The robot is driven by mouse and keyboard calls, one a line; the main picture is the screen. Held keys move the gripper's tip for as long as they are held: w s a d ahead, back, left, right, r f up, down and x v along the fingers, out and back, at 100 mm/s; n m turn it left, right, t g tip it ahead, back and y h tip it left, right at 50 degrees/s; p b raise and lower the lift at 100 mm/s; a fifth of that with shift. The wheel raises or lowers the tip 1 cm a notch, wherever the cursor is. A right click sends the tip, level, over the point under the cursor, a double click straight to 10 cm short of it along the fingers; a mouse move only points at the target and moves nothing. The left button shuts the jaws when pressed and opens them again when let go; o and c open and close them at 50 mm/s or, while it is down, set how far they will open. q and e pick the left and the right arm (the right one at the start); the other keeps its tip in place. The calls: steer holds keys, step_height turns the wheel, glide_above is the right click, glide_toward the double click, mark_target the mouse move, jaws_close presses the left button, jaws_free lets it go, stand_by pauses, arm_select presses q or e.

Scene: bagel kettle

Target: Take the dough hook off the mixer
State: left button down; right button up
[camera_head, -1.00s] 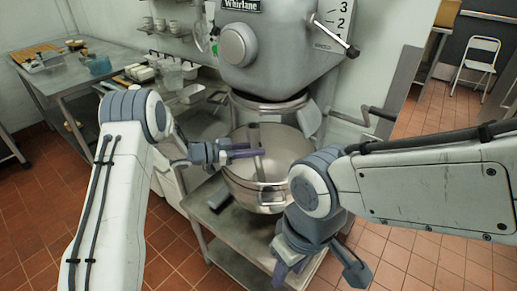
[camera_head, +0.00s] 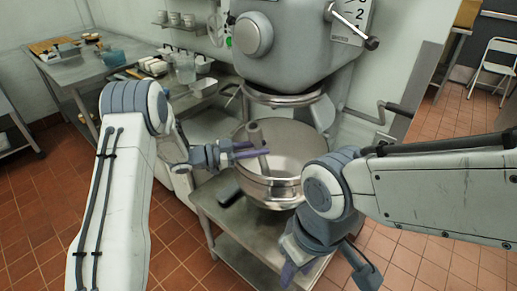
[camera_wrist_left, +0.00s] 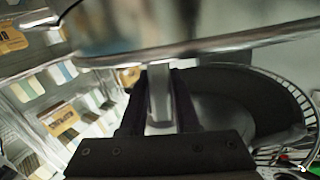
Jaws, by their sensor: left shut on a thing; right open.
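The grey mixer (camera_head: 300,55) stands at the back with its steel bowl (camera_head: 292,160) below the head. My left gripper (camera_head: 258,153) is shut on the grey dough hook (camera_head: 255,133) over the left part of the bowl. The hook is slightly tilted. Its top end shows below and left of the mixer head, seemingly apart from it; its lower part is hidden by the bowl. In the left wrist view a grey metal shaft (camera_wrist_left: 160,95) stands between the dark fingers. My right gripper (camera_head: 328,275) is open and empty, low in front of the bowl.
A steel stand (camera_head: 235,243) is under the bowl, with a dark block (camera_head: 229,193) near its left corner. A side table (camera_head: 65,70) with containers is at the back left. Tiled floor is open at front left.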

mark_target(254, 127)
arm_select(q)
steer(key=shift+h, duration=0.3)
steer(key=shift+s+a+r+p, duration=0.2)
steer(key=shift+r+p, duration=0.55)
steer(key=shift+r, duration=0.6)
steer(key=shift+s+a+r+p, duration=0.15)
steer(key=shift+r+p, duration=0.55)
steer(key=shift+r, duration=0.7)
steer(key=shift+s+a+r+p, duration=0.1)
steer(key=shift+s+r+p, duration=0.15)
steer(key=shift+r+p, duration=0.8)
steer(key=shift+r+b, duration=0.3)
steer(key=shift+b, duration=0.05)
steer(key=s+a+r+p, duration=0.3)
steer(key=s+r+p, duration=0.2)
steer(key=r, duration=0.4)
steer(key=shift+a+m+p, duration=0.25)
steer(key=shift+m+p, duration=0.05)
steer(key=shift+p, duration=0.35)
